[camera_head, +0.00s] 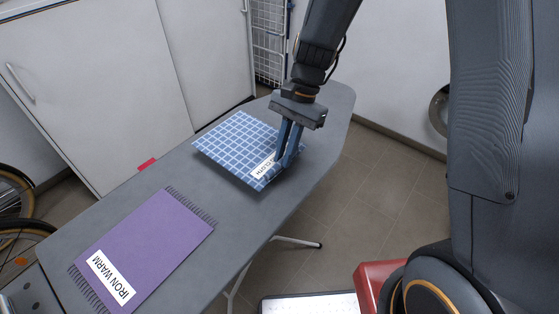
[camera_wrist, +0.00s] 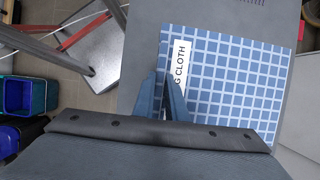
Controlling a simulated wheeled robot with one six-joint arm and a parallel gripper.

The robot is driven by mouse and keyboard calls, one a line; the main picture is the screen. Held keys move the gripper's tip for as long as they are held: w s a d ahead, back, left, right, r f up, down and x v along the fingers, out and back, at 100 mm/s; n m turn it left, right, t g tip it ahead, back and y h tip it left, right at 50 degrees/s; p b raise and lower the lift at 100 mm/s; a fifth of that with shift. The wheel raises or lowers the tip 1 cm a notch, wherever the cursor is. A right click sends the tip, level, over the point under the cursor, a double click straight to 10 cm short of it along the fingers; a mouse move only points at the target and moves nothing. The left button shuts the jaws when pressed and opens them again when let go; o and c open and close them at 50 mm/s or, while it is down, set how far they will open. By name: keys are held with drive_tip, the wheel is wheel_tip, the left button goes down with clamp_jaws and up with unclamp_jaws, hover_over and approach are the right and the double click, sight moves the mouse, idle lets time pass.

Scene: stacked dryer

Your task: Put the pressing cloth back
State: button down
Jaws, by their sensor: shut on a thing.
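The pressing cloth (camera_head: 238,142) is a flat blue cloth with a white grid and a white label. It is at the far half of the grey ironing board (camera_head: 325,130). My gripper (camera_head: 283,165) is shut on the cloth's near right edge beside the label, hiding part of the lettering. In the wrist view, the cloth (camera_wrist: 230,85) spreads up and right from my gripper (camera_wrist: 167,112), and the label reads "G CLOTH". The cloth looks level; I cannot tell whether it touches the board or is slightly above it.
A purple fringed cloth (camera_head: 155,245) labelled "IRON WARM" lies on the board's near half. A small red item (camera_head: 147,164) is at the board's left edge. White cabinets (camera_head: 90,75) stand behind. Green (camera_wrist: 45,97) and blue bins show in the wrist view.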

drive_tip(key=shift+f+p, duration=0.45)
drive_tip(key=shift+f, duration=2)
drive_tip(key=c, duration=1.8)
unclamp_jaws()
drive_tip(key=shift+f, duration=0.15)
drive_tip(key=b+v, duration=0.3)
drive_tip(key=v, duration=0.9)
drive_tip(key=shift+s, duration=0.15)
drive_tip(key=s+d+f+n+t+h, duration=0.1)
drive_tip(key=s+d+n+t+h, duration=0.2)
drive_tip(key=s+d+n, duration=0.5)
drive_tip(key=s+d+t, duration=0.1)
drive_tip(key=s+d, duration=0.1)
drive_tip(key=d, duration=0.2)
drive_tip(key=shift+d+f+t, duration=0.15)
drive_tip(key=shift+f+t, duration=0.15)
drive_tip(key=shift+f, duration=0.05)
drive_tip(key=shift+s, duration=0.1)
